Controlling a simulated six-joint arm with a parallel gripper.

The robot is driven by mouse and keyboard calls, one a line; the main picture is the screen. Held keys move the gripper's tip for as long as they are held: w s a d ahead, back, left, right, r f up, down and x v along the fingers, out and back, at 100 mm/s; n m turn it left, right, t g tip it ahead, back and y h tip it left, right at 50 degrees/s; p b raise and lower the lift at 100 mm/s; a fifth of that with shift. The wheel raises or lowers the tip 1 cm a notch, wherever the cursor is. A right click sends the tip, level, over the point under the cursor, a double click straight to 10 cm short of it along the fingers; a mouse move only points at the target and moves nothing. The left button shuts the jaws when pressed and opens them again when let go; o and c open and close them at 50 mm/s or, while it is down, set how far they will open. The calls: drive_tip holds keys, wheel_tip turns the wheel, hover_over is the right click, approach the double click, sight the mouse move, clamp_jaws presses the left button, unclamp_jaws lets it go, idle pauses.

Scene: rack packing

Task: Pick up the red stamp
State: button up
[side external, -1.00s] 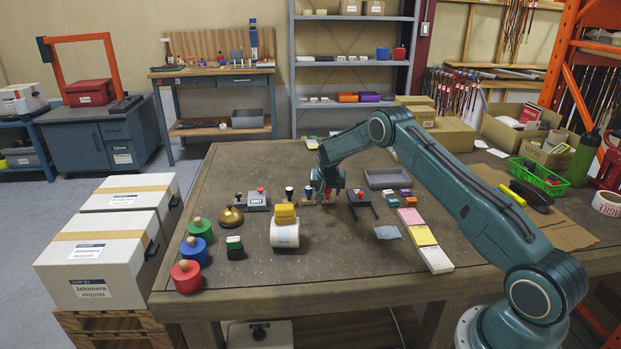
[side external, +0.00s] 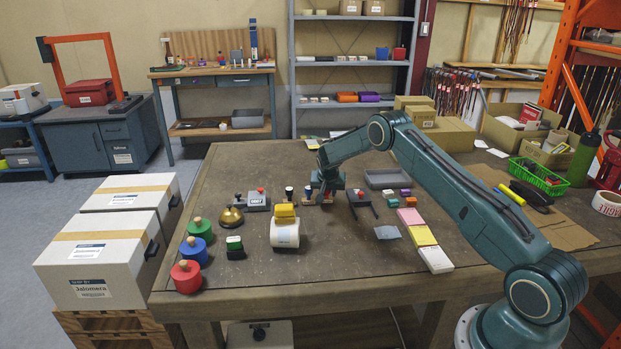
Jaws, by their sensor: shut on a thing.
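My gripper (side external: 327,193) is low over the middle of the table, at the right end of a short row of small stamps. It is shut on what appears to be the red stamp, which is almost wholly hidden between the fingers. Left of it stand a stamp with a dark blue handle (side external: 289,193) and another stamp (side external: 308,194), both upright. Whether the held stamp touches its support cannot be told at this size.
A tape roll (side external: 285,234) and a brass bell (side external: 231,216) are at front left. The front middle of the table is clear.

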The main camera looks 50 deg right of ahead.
idle(0.3)
wheel_tip(320, 180, up, 20)
idle(0.8)
drive_tip(key=shift+a, duration=0.1)
idle(0.4)
